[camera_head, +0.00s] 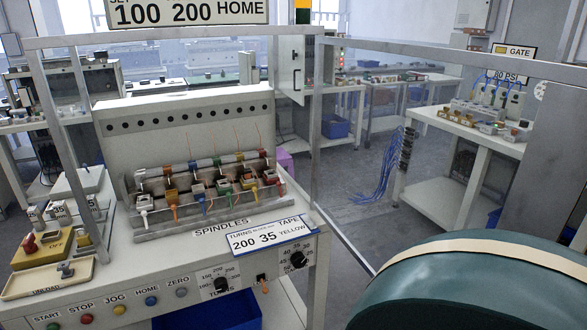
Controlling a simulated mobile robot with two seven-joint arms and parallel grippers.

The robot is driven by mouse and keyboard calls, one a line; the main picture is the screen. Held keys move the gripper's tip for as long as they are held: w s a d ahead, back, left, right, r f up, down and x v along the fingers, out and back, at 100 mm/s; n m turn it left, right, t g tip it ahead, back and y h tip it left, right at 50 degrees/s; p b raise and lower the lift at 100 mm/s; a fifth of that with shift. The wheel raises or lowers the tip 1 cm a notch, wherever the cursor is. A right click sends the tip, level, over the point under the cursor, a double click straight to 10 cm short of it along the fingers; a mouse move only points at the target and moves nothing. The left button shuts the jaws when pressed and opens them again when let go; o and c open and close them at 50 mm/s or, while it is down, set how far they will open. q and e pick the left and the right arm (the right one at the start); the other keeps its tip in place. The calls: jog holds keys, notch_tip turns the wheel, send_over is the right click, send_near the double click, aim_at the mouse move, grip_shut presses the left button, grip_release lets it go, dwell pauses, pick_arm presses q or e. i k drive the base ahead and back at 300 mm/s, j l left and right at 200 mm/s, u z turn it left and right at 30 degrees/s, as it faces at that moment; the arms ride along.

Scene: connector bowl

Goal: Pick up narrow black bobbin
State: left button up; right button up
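I cannot clearly pick out a narrow black bobbin. At the far left of the bench, small dark-and-pale pieces (36,214) stand beside labels that read 35; they are too small to tell apart. A beige tray (28,291) at the front left holds a small grey piece (66,270). The spindle rack (205,185) in the middle carries several coloured bobbins in rows, among them white, orange, green, yellow and red ones. Neither gripper is in view.
A yellow block (50,247) with a red knob stands behind the tray. Buttons and dials line the bench's front edge. A metal frame post (314,120) rises at the bench's right. A large dark green rounded form (480,295) fills the lower right. Open floor lies beyond.

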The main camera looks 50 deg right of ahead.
aim_at(247, 171)
jog(key=i+z, duration=0.15)
jog(key=z, duration=0.25)
jog(key=i+j+z, duration=0.1)
jog(key=z, duration=0.3)
jog(key=i+j+z, duration=0.15)
jog(key=z, duration=0.2)
jog(key=i+j+z, duration=0.15)
jog(key=z, duration=0.25)
